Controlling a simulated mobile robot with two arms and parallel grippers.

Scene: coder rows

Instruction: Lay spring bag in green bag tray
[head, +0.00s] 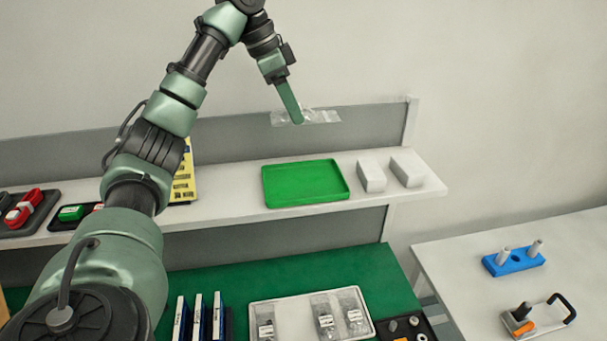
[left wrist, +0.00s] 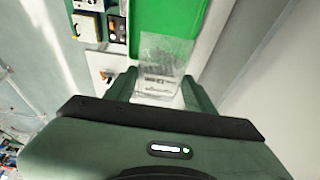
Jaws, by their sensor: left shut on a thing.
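The green bag tray (head: 305,184) lies empty on the white shelf in the head view. It also shows at the top of the left wrist view (left wrist: 168,16). My left gripper (head: 296,117) is above the tray's far edge, shut on a clear bag (head: 318,117). The bag is held up in front of the grey back panel, apart from the tray. In the left wrist view the bag (left wrist: 165,58) sticks out between the fingers (left wrist: 160,88), with a printed label and blurred contents. My right gripper is not in view.
Two white blocks (head: 371,176) stand just right of the tray. A yellow sign (head: 183,178) and red and green items on dark holders are at left. Below, a white tray (head: 286,313) holds several bags on the green mat. A side table (head: 470,265) bears a blue block.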

